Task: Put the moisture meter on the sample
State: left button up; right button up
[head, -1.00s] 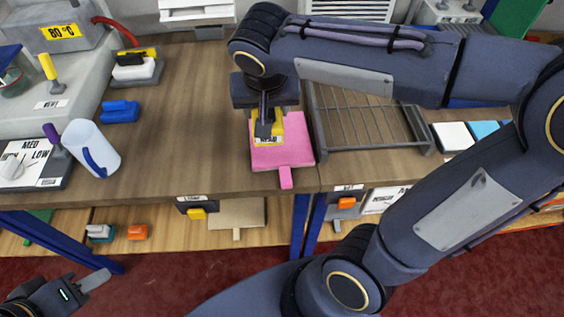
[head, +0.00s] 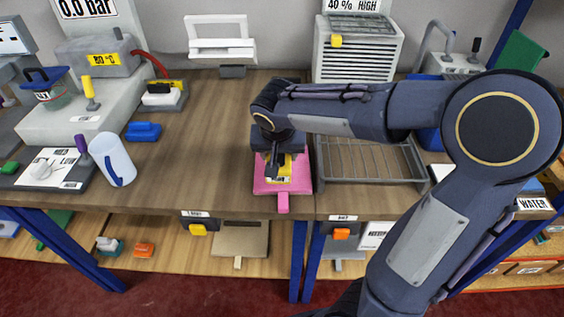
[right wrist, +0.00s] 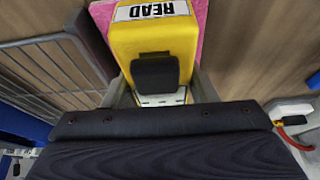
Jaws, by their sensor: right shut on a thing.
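The moisture meter (head: 286,168) is a yellow block with a label. In the right wrist view the meter (right wrist: 150,42) has a "READ" label and a dark pad. The sample (head: 268,187) is a flat pink piece with a front tab, on the bench near its front edge; pink also shows behind the meter in the wrist view (right wrist: 199,14). My right gripper (head: 274,163) is shut on the meter, over the sample. I cannot tell whether the meter touches the sample, as the gripper hides part of both. My left gripper is out of view.
A wire rack (head: 368,160) stands close to the right of the sample. A blue block (head: 144,131), a white cylinder (head: 112,158) and a dial panel (head: 45,168) are at left. The bench (head: 205,145) left of the sample is clear.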

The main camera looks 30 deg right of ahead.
jog(key=shift+w+d+f, duration=0.3)
jog(key=shift+d+f, duration=0.05)
jog(key=shift+f, duration=0.2)
jog(key=shift+w+d+f, duration=0.25)
jog(key=shift+d+f, duration=0.05)
jog(key=shift+f, duration=0.25)
jog(key=shift+s+x, duration=0.2)
jog(key=shift+x, duration=0.65)
jog(key=shift+s+x, duration=0.15)
jog(key=shift+x, duration=0.7)
jog(key=shift+a+f, duration=0.15)
jog(key=shift+f, duration=0.1)
jog(key=shift+f+b, duration=0.15)
jog(key=shift+b, duration=0.15)
jog(key=o, duration=1.1)
